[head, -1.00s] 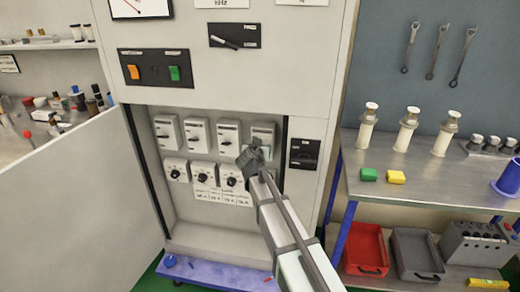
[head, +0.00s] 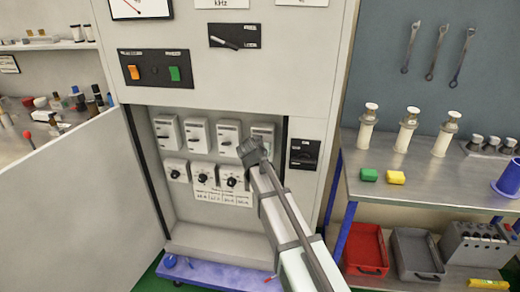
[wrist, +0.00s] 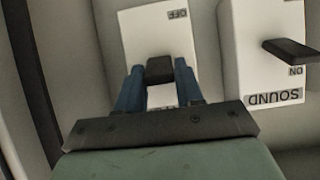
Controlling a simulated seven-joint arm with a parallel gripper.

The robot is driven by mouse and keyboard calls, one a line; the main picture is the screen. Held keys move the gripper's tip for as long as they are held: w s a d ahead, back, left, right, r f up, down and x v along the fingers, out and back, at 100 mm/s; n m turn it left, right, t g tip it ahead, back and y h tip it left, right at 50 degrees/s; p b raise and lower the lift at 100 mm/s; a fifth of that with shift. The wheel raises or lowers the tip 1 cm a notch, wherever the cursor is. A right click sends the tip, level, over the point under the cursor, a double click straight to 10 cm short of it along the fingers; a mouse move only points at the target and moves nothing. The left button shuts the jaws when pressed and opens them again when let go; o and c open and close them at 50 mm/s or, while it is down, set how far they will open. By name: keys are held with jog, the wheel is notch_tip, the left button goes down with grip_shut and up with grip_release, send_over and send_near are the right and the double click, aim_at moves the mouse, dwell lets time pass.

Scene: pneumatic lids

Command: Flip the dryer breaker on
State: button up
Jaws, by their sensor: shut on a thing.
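A row of white breakers stands in the open cabinet. My gripper (head: 254,150) is at the rightmost breaker (head: 264,131) of the upper row. In the wrist view my gripper (wrist: 161,80) has its blue fingers on either side of that breaker's dark toggle (wrist: 160,68), shut on it. The word OFF shows on this breaker's plate (wrist: 152,32), beyond the toggle. Its name label is hidden by my gripper, so I cannot read whether it is the dryer. The neighbouring breaker (wrist: 262,70) is labelled SOUND, with ON beside its toggle.
Several round dials (head: 203,178) sit below the breakers, above a label sheet (head: 222,197). The cabinet door (head: 80,205) stands open at left. A black switch (head: 303,153) is just right of the opening. A workbench (head: 430,185) stands farther right.

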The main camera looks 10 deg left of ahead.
jog(key=shift+w+r+g, duration=0.1)
jog(key=shift+r+g, duration=0.05)
jog(key=shift+g, duration=0.25)
jog(key=o, duration=1)
jog(key=shift+c, duration=0.2)
jog(key=v, duration=1.4)
